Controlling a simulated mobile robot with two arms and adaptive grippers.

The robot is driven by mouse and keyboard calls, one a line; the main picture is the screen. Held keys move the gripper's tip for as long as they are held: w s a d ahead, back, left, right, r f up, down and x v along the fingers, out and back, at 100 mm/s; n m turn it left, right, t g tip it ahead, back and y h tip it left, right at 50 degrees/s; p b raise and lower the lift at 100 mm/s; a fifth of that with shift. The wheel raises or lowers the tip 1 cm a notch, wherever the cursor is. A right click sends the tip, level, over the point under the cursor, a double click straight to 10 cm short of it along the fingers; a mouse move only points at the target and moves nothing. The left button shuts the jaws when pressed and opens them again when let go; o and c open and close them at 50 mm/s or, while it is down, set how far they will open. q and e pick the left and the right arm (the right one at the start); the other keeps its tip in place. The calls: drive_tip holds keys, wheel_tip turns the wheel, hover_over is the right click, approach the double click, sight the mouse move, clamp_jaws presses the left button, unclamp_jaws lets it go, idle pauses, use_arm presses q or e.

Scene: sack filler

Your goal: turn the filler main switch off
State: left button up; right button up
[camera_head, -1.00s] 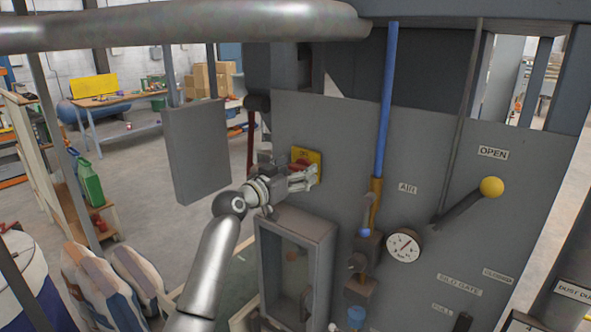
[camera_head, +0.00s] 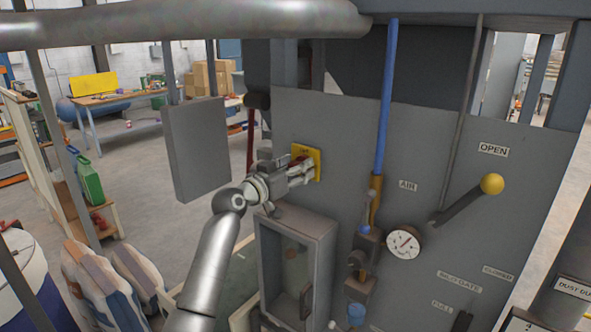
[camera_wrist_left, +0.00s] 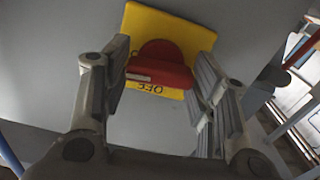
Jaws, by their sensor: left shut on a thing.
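The main switch is a red handle (camera_wrist_left: 162,68) on a yellow plate (camera_wrist_left: 185,38), fixed to the grey machine panel. In the left wrist view the letters OFF show upside down on the plate beside the handle. My left gripper (camera_head: 304,172) is at the switch, its fingers on both sides of the red handle and shut on it. In the head view the gripper covers most of the handle, and part of the yellow plate (camera_head: 314,157) shows behind it. My right gripper is not in view.
A glass-fronted grey box (camera_head: 298,262) sits just below my left gripper. A grey flat box (camera_head: 196,148) hangs to the left. To the right are a blue pipe (camera_head: 386,100), a pressure gauge (camera_head: 403,242) and a lever with a yellow knob (camera_head: 492,184).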

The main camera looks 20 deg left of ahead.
use_arm(q)
drive_tip(key=shift+n, duration=8.2)
drive_tip(key=o, duration=1)
drive_tip(key=shift+s, duration=0.1)
drive_tip(key=v, duration=1.2)
